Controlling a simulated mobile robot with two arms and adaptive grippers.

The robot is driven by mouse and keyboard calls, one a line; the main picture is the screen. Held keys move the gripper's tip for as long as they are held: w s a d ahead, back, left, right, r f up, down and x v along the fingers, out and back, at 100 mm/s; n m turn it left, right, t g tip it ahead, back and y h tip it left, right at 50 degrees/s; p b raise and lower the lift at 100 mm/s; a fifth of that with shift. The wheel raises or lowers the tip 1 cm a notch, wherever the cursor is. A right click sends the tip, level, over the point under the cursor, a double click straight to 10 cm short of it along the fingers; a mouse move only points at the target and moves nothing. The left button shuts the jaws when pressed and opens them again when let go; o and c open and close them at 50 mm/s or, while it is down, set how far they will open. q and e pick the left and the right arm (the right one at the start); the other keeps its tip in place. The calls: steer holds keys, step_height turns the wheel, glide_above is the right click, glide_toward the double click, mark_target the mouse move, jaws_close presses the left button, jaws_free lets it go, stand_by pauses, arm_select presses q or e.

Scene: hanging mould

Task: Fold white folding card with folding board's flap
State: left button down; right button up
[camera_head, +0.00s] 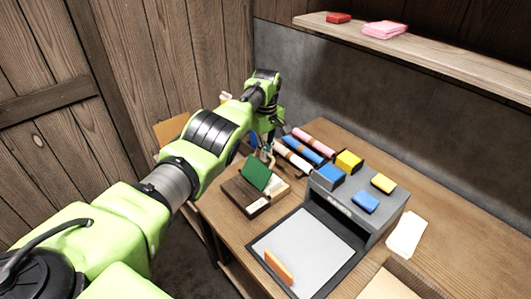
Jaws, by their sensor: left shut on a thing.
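A small dark wooden folding board (240,197) lies on the table near its left edge. Its green flap (257,175) stands tilted up from the board. My left gripper (267,153) reaches down from above and is shut at the flap's upper edge; the fingers are small and partly hidden. A pale piece (278,189) shows on the board to the right of the flap; I cannot tell whether it is the white card or bare light wood. My right gripper is not in view.
A grey machine (386,223) with blue and yellow blocks on top stands right of the board. A grey tray (300,250) with an orange piece lies in front. Several coloured rolls (302,149) lie behind. White sheets (406,234) lie at right.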

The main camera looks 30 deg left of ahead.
arm_select(q)
steer(key=shift+s+f, duration=0.2)
steer(key=shift+f, duration=0.05)
steer(key=c, duration=2.2)
jaws_free()
steer(key=shift+w+r, duration=0.1)
steer(key=shift+r, duration=0.1)
steer(key=shift+r, duration=0.25)
step_height(320, 180, up, 11)
steer(key=shift+r, duration=0.15)
